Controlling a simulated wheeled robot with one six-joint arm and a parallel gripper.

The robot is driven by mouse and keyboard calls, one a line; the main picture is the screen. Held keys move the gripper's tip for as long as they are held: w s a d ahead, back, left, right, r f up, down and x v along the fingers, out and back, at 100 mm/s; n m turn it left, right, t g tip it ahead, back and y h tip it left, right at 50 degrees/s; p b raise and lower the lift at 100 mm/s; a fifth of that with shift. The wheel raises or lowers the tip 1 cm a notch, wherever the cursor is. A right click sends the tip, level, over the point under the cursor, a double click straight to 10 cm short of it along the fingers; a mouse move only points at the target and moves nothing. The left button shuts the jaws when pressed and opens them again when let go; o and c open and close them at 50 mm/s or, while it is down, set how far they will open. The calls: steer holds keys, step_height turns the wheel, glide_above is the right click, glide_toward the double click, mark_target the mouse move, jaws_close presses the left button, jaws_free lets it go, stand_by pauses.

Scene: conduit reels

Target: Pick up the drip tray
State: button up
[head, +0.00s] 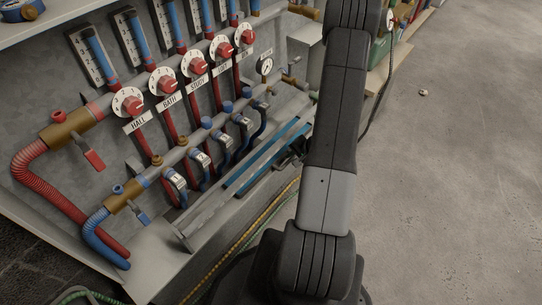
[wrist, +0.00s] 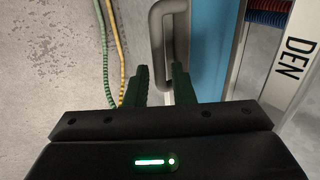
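The drip tray appears to be the long blue piece (head: 265,159) low along the front of the pipe board in the head view. Its blue surface (wrist: 208,45) also shows in the wrist view, with a grey loop handle (wrist: 157,55) beside it. My gripper (wrist: 162,78) has its two dark green fingers apart. One bar of the handle lies between them, with the right finger overlapping the loop; I cannot tell whether either finger touches it. In the head view my arm covers the tray's right end, and my gripper is mostly hidden.
Red dials (head: 198,65), pipes and blue-capped valves (head: 242,122) stand just above and behind the tray. A grey rail (head: 225,180) runs close by. Yellow and green cables (wrist: 120,50) lie on the floor left of my fingers. The floor on the right (head: 455,190) is mostly clear.

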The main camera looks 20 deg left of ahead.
steer(key=shift+x, duration=0.9)
jaws_close()
steer(key=shift+r, duration=0.1)
steer(key=shift+d+r, duration=0.1)
steer(key=shift+r, duration=0.05)
